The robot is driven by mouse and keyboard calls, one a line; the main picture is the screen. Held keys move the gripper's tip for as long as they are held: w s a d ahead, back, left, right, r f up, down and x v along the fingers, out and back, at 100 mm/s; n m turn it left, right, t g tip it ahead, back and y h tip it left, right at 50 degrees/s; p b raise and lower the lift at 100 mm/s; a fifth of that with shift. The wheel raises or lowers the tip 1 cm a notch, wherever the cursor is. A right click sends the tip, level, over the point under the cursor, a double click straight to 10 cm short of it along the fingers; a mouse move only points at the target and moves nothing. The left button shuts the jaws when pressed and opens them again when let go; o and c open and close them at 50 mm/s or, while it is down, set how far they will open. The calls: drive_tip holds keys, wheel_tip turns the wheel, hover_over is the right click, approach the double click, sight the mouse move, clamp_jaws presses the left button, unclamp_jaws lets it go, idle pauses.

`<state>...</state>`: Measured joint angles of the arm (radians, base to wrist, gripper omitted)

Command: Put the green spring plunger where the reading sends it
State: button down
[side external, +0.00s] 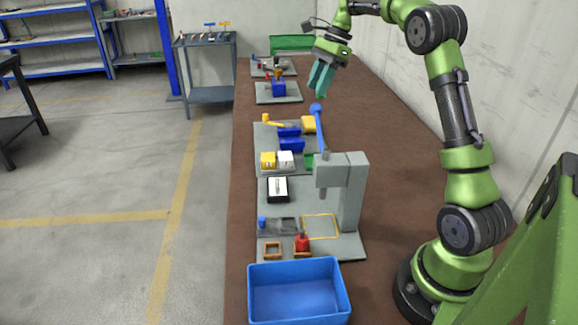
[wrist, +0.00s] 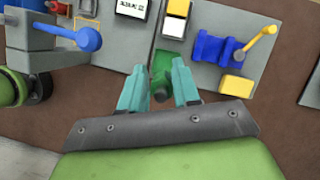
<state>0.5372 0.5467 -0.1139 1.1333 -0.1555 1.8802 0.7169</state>
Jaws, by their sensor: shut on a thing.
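My gripper (side external: 320,92) is in the air above the bench, beyond the screw-jack press and to the right of the vise plate. Its two teal fingers also show in the wrist view (wrist: 157,76), shut on the green spring plunger (wrist: 162,90). The plunger is partly hidden between the fingers. A white panel with dark marks (side external: 278,189) lies on the near plate. Its dark characters also show at the top of the wrist view (wrist: 131,6), too small to read surely.
A grey press (side external: 343,185) with a blue-knobbed lever (side external: 317,112) stands on the near plate. A blue vise (side external: 290,143), yellow block (side external: 268,160) and white block (side external: 286,159) sit beyond it. A blue bin (side external: 298,290) is at the near end.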

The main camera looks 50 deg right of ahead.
wheel_tip(320, 180, down, 21)
drive_tip(key=shift+f, duration=0.1)
idle(0.4)
drive_tip(key=shift+f, duration=0.1)
drive_tip(key=c, duration=0.8)
unclamp_jaws()
drive_tip(key=v, duration=1.2)
drive_tip(key=shift+r, duration=0.25)
drive_tip(key=shift+a, duration=0.1)
